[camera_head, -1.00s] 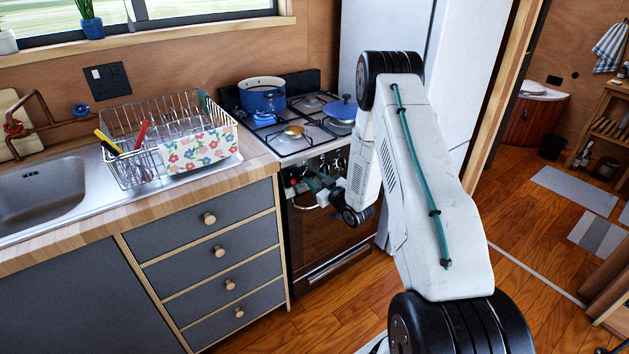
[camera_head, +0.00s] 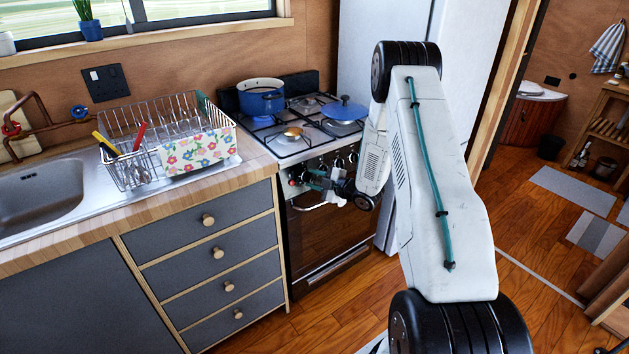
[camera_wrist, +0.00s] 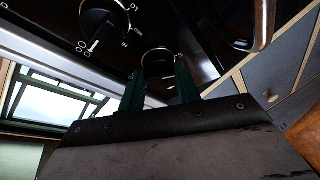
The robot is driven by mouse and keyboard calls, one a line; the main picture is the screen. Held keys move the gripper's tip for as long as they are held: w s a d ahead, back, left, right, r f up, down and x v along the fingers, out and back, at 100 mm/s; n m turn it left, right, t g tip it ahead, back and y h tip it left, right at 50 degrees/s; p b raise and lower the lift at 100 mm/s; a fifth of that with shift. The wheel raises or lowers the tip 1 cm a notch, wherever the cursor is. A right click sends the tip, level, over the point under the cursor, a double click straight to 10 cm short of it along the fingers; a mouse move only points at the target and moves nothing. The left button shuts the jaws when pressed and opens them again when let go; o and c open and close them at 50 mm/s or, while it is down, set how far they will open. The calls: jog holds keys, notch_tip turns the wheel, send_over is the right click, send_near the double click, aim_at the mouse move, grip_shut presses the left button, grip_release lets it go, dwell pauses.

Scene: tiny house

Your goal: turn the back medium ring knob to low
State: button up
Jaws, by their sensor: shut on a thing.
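The stove (camera_head: 325,235) has a row of dark control knobs along its front panel. In the wrist view my gripper (camera_wrist: 160,72) has its two green fingers around one round knob (camera_wrist: 158,55) and is shut on it. The fingers hide part of this knob, and I cannot tell its exact setting. A neighbouring knob (camera_wrist: 105,25) with a pale pointer and printed marks is apart from the fingers. In the head view my gripper (camera_head: 312,180) is at the left part of the panel, partly hidden by my wrist.
A blue pot (camera_head: 262,100) stands at the back left of the hob, and a blue lidded pan (camera_head: 344,110) stands at the right. The oven handle (camera_head: 318,206) is just below my gripper. The counter with a dish rack (camera_head: 150,120) is to the left.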

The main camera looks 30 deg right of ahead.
jog(key=shift+n+g, duration=0.3)
jog(key=shift+n, duration=0.7)
jog(key=o, duration=1)
jog(key=shift+d, duration=0.1)
jog(key=shift+c, duration=0.2)
jog(key=v, duration=0.8)
jog(key=shift+w, duration=0.1)
